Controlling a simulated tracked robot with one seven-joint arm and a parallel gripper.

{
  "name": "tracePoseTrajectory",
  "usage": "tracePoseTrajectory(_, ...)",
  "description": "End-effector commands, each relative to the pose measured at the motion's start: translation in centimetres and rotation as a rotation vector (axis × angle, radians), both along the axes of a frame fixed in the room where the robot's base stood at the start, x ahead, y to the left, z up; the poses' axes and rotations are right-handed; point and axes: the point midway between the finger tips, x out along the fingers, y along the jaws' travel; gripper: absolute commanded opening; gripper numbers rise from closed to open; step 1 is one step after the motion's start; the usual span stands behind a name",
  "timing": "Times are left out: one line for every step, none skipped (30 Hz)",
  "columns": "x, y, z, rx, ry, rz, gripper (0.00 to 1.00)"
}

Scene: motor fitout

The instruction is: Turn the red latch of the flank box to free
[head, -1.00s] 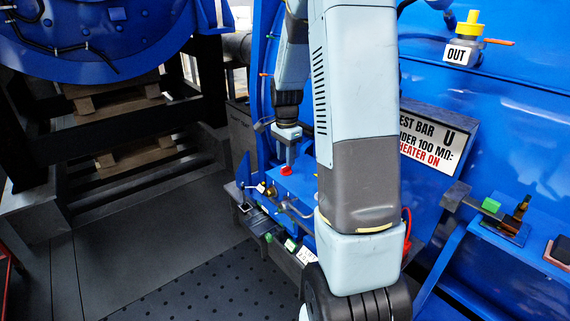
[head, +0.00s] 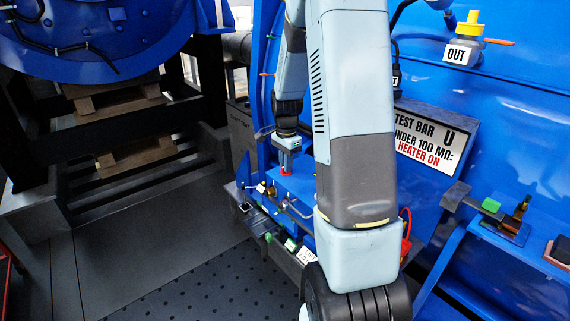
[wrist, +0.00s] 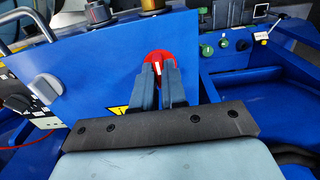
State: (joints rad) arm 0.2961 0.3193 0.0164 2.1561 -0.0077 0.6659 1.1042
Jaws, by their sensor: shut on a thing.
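The red latch (wrist: 158,57) is a round red knob with a pale mark on the top of the blue flank box (wrist: 97,75). In the wrist view the two grey fingertips of my gripper (wrist: 160,72) stand close together at the latch, shut on its raised middle. The fingers hide the near part of the latch. In the head view the red latch (head: 286,173) shows just under my gripper (head: 286,167), above the blue box (head: 297,185). Which position the latch points to cannot be read.
A grey knob (wrist: 46,87) and a yellow warning label (wrist: 118,110) are on the box beside the fingers. A bent metal handle (wrist: 35,22) stands at the left. Green buttons (wrist: 225,43) are at the right.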

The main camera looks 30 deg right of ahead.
Motion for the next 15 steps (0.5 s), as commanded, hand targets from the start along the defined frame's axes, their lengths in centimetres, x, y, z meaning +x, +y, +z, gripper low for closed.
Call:
tracePoseTrajectory(0.0,0.0,0.01,0.0,0.0,0.0,0.0)
tracePoseTrajectory(0.0,-0.01,0.01,0.0,0.0,0.0,0.0)
tracePoseTrajectory(0.0,-0.01,0.01,0.0,0.0,0.0,0.0)
tracePoseTrajectory(0.0,-0.01,0.01,0.0,0.0,0.0,0.0)
tracePoseTrajectory(0.0,-0.01,0.01,0.0,0.0,0.0,0.0)
tracePoseTrajectory(0.0,-0.01,0.01,0.0,0.0,0.0,0.0)
tracePoseTrajectory(0.01,0.62,0.02,0.0,0.0,0.003,0.0)
tracePoseTrajectory(0.01,0.39,0.01,0.0,0.0,0.002,0.0)
tracePoseTrajectory(0.0,0.25,0.01,0.0,0.0,0.002,0.0)
tracePoseTrajectory(0.0,0.18,0.01,0.0,0.0,0.003,0.0)
tracePoseTrajectory(-0.01,0.13,0.01,0.001,0.0,0.006,0.0)
tracePoseTrajectory(-0.01,0.08,0.01,0.001,0.0,0.011,0.0)
tracePoseTrajectory(-0.01,0.05,0.01,0.001,0.0,0.017,0.0)
tracePoseTrajectory(-0.01,0.02,0.01,0.0,0.0,0.024,0.0)
tracePoseTrajectory(-0.01,-0.01,0.01,0.0,0.0,0.034,0.0)
